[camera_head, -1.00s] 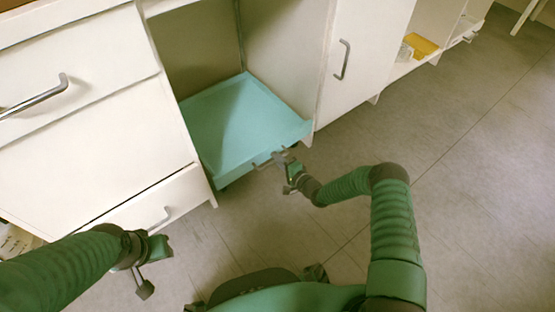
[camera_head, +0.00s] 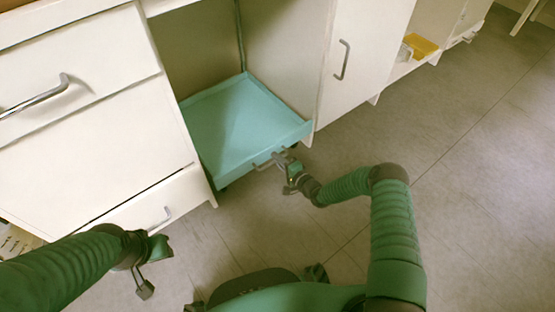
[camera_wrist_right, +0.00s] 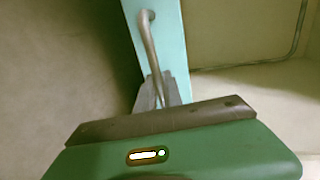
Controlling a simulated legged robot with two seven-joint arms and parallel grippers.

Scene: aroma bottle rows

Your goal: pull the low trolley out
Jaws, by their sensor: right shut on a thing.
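The low trolley (camera_head: 225,122) is a shallow light-blue tray on small wheels. It stands in the open bay between the white cabinets, its front edge near the bay's opening. My right gripper (camera_head: 281,159) is at the trolley's front and shut on its metal bar handle. In the right wrist view the handle (camera_wrist_right: 149,40) runs down between the fingers (camera_wrist_right: 157,92), with the trolley's blue front (camera_wrist_right: 172,45) behind it. My left gripper (camera_head: 152,268) hangs at the lower left, away from the trolley, its fingers apart with nothing between them.
A white drawer cabinet (camera_head: 90,120) with bar handles stands left of the bay, and a white door (camera_head: 362,55) stands right of it. A yellow item (camera_head: 421,45) lies on a low shelf farther right. The grey floor (camera_head: 465,190) in front is free.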

